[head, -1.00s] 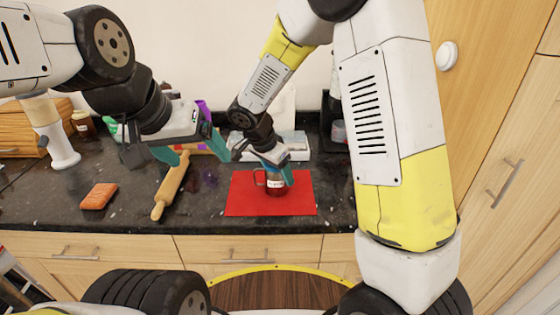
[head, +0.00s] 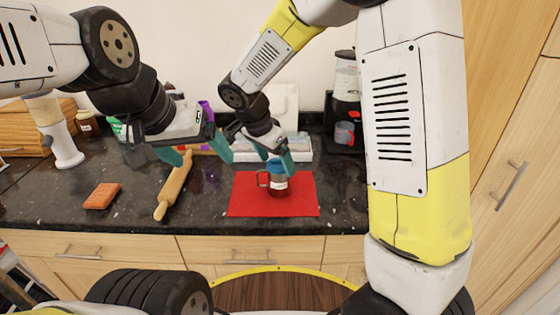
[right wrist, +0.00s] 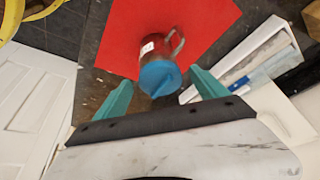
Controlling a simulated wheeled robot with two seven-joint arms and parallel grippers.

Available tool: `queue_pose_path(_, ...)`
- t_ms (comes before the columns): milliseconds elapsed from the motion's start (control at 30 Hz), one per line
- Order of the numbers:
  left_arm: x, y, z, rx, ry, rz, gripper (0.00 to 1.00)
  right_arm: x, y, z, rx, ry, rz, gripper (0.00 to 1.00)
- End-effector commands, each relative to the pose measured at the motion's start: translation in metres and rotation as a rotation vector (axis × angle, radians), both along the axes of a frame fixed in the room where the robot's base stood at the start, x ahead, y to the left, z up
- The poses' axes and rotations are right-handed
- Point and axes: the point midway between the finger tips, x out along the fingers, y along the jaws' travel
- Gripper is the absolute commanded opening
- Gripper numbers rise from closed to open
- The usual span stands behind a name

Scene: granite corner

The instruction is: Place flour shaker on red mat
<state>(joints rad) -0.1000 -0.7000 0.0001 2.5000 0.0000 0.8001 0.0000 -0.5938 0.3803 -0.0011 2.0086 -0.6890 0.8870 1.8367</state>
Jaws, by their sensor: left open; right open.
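The flour shaker (head: 279,184) stands upright on the red mat (head: 240,200), toward the mat's back middle. It has a dark red body, a pale label, a handle on its left and a blue top. In the right wrist view the flour shaker (right wrist: 157,58) shows with its blue lid toward me, over the red mat (right wrist: 205,22). My right gripper (head: 277,160) is open, just behind and above the shaker's top; its fingers (right wrist: 160,92) are apart on either side of the lid, not closed on it. My left gripper (head: 205,152) is open and empty above the counter, left of the mat.
A rolling pin (head: 174,186) and an orange-brown block (head: 101,196) lie on the dark counter to the left. A white tray (head: 300,148) is behind the mat. A coffee machine (head: 345,105) stands at the back right. The counter's front edge is close to the mat.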

Motion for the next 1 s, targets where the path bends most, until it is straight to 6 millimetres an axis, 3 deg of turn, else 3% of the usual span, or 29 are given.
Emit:
queue_pose_path(200, 0.000, 0.000, 0.000, 0.000, 0.000, 0.000, 0.83, -0.011, 0.011, 0.039, 0.002, -0.002, 0.000, 0.82)
queue_pose_path(433, 0.000, 0.000, 0.000, 0.000, 0.000, 0.000, 0.83, -0.018, 0.010, 0.058, 0.009, 0.007, 0.010, 0.82)
queue_pose_path(567, 0.000, 0.000, 0.000, 0.000, 0.000, 0.000, 0.83, -0.032, -0.021, 0.078, 0.047, 0.036, 0.084, 0.82)
queue_pose_path(667, 0.000, 0.000, 0.000, 0.000, 0.000, 0.000, 0.83, -0.055, -0.055, 0.098, 0.097, 0.055, 0.196, 0.82)
queue_pose_path(800, 0.000, 0.000, 0.000, 0.000, 0.000, 0.000, 0.83, -0.095, -0.098, 0.120, 0.159, 0.035, 0.390, 0.82)
queue_pose_path(1000, 0.000, 0.000, 0.000, 0.000, 0.000, 0.000, 0.83, -0.151, -0.136, 0.137, 0.171, -0.083, 0.657, 0.82)
